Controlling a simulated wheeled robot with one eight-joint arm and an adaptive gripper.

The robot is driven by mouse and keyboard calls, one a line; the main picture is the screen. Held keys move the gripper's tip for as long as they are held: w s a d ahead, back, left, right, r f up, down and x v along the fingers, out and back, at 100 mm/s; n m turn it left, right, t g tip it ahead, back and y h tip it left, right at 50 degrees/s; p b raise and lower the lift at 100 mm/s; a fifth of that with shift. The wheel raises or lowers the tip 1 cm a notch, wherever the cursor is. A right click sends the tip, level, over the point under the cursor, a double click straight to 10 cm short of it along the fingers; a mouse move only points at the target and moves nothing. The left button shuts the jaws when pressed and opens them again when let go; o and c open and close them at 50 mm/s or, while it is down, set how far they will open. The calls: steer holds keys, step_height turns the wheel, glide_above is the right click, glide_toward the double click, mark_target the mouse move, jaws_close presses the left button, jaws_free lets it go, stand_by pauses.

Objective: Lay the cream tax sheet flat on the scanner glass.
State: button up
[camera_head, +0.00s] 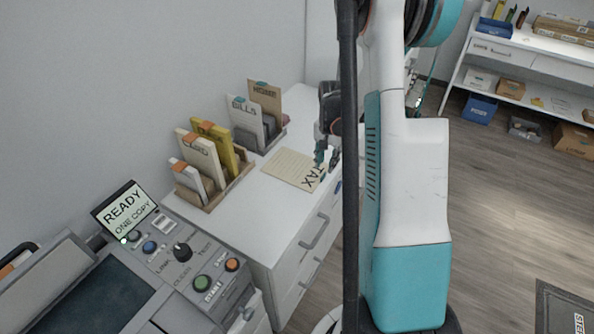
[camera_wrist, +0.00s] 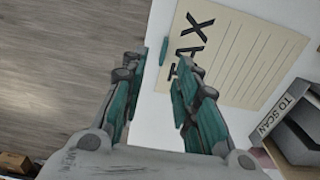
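The cream tax sheet (camera_head: 289,168) lies on the white desk top with its TAX end by the front edge. It also shows in the wrist view (camera_wrist: 245,60), lined and marked TAX. My gripper (camera_head: 326,157) is at that TAX end. In the wrist view my gripper (camera_wrist: 164,88) is open, its teal fingers apart. The right finger overlaps the TAX lettering and the left finger is beyond the sheet's edge; I cannot tell whether either touches the sheet. The dark scanner glass (camera_head: 95,301) shows at the lower left, its lid raised beside it.
A file rack (camera_head: 229,188) with folders and a second rack (camera_head: 272,139) holding the BILLS folder stand behind the sheet. The scanner panel (camera_head: 183,262) has a READY screen (camera_head: 124,211). In the wrist view, a TO SCAN rack (camera_wrist: 300,135) is close right of my gripper.

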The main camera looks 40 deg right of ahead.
mark_target(325, 174)
step_height(325, 174, down, 5)
steer(key=b, duration=0.2)
steer(key=shift+w+b, duration=0.15)
steer(key=shift+b, duration=0.2)
steer(key=shift+c, duration=0.5)
jaws_close()
